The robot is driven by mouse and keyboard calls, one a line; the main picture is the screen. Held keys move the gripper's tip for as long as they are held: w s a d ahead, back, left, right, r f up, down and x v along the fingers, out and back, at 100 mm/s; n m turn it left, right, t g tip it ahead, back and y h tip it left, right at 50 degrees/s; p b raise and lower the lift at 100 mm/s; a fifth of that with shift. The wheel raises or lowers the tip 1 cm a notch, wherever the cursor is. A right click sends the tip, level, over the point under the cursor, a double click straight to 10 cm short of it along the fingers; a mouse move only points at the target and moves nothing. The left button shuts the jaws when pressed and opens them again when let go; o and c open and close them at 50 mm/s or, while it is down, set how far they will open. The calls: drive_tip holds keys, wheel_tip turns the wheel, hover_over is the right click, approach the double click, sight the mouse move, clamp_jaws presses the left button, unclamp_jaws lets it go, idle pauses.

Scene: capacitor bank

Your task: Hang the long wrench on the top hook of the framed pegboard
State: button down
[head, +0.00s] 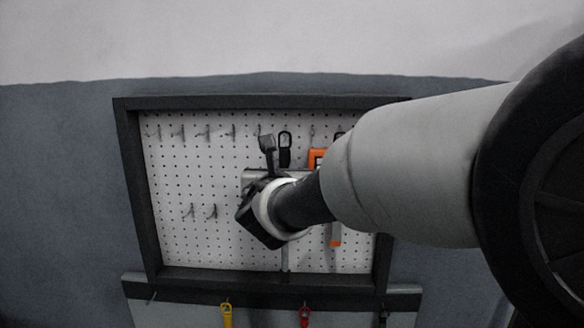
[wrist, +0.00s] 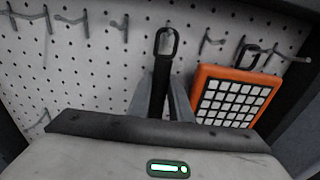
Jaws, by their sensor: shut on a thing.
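The long wrench shows in the wrist view as a dark handle with an open loop (wrist: 166,42) at its top, upright between the two fingers of my gripper (wrist: 166,100). My gripper (head: 272,190) is shut on it. In the head view the loop (head: 285,148) stands in front of the top hook row, and a thin grey shank shows below my gripper. The framed pegboard (head: 180,240) is white with a dark frame. The loop lies level with the top hooks (wrist: 122,27); I cannot tell whether it is around a hook. My arm hides the board's right part.
An orange device with a white grid (wrist: 228,98) hangs close to the right of the wrench. Two lower hooks (head: 200,211) are at left. Below the frame, a yellow tag (head: 227,315) and a red tag (head: 305,315) hang. The left of the board is free of tools.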

drive_tip(key=shift+f, duration=0.4)
drive_tip(key=c, duration=1.5)
unclamp_jaws()
drive_tip(key=shift+c, duration=0.2)
drive_tip(key=shift+r, duration=0.15)
